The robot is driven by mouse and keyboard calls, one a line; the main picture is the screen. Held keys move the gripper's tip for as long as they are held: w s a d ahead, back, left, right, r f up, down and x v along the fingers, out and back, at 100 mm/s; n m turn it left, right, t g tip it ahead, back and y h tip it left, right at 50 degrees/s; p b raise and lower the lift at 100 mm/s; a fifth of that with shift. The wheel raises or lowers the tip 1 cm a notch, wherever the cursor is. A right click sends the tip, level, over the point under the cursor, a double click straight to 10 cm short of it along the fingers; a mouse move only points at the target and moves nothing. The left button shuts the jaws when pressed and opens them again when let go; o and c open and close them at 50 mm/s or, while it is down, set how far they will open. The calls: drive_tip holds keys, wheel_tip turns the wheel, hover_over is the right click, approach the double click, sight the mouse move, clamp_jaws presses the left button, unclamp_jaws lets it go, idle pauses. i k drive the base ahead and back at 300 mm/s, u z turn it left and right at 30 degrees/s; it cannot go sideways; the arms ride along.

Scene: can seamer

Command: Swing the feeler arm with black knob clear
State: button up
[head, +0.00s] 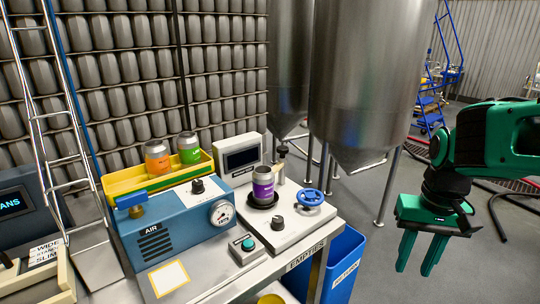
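My green gripper (418,258) hangs at the right over the grey floor, fingers pointing down, spread apart and empty. It is well to the right of the bench and touches nothing. A purple-labelled can (263,186) stands upright on a dark round plate on the white seamer base (300,232). Just behind and right of the can is a slim upright post with a black top (282,149); it may be the feeler arm, but I cannot tell for sure. A black knob (277,223) sits at the front of the base. A blue handwheel (310,197) is to its right.
A blue air box (180,230) with a gauge and a black knob stands left of the seamer. Behind it, a yellow tray (130,185) holds two cans. A blue bin (345,262) stands beside the bench. Steel tanks (365,75) rise behind. Floor around my gripper is open.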

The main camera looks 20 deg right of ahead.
sight(279, 167)
drive_tip(key=z, duration=0.05)
drive_tip(key=k, duration=0.85)
drive_tip(key=z, duration=0.45)
drive_tip(key=i, duration=1.2)
drive_tip(key=u, duration=0.1)
